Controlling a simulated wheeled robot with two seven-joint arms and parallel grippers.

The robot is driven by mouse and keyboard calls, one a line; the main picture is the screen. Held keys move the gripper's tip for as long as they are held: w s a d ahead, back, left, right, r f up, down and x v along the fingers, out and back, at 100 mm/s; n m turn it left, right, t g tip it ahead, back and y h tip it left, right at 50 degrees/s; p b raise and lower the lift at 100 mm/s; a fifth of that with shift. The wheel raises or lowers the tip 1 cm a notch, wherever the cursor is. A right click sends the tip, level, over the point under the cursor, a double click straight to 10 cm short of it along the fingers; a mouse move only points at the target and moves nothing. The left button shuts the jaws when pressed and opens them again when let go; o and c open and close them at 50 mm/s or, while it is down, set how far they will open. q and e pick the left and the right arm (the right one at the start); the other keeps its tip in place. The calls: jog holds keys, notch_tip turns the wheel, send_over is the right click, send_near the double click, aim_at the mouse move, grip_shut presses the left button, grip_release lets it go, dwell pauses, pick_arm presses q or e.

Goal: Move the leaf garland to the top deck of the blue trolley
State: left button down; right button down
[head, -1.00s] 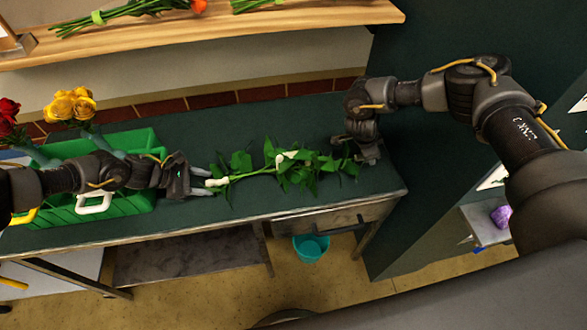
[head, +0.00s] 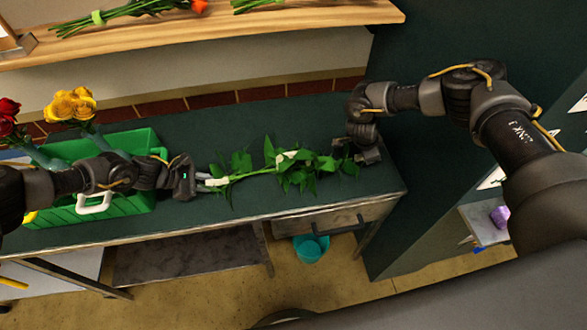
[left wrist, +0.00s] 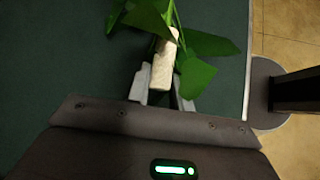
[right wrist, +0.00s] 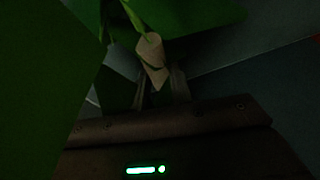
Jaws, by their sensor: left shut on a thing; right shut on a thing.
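The leaf garland (head: 285,168) is a strand of green leaves with pale wrapped ends, stretched over the dark green counter. My left gripper (head: 205,183) is shut on its left pale end; in the left wrist view that pale end (left wrist: 163,68) sits between the fingers (left wrist: 165,95). My right gripper (head: 357,155) is at the garland's right end, partly behind leaves. In the dark right wrist view, a pale end piece (right wrist: 150,50) sits between its fingers (right wrist: 160,88). The blue trolley cannot be made out for sure.
A green crate (head: 140,203) with a white handle stands left on the counter (head: 260,125), near my left arm. A wooden shelf (head: 250,33) runs above. A teal bucket (head: 308,248) is below; a purple item (head: 500,216) lies at right.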

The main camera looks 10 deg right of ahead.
pick_arm(q)
jog(key=shift+r, duration=0.15)
pick_arm(e)
jog(key=shift+r, duration=0.1)
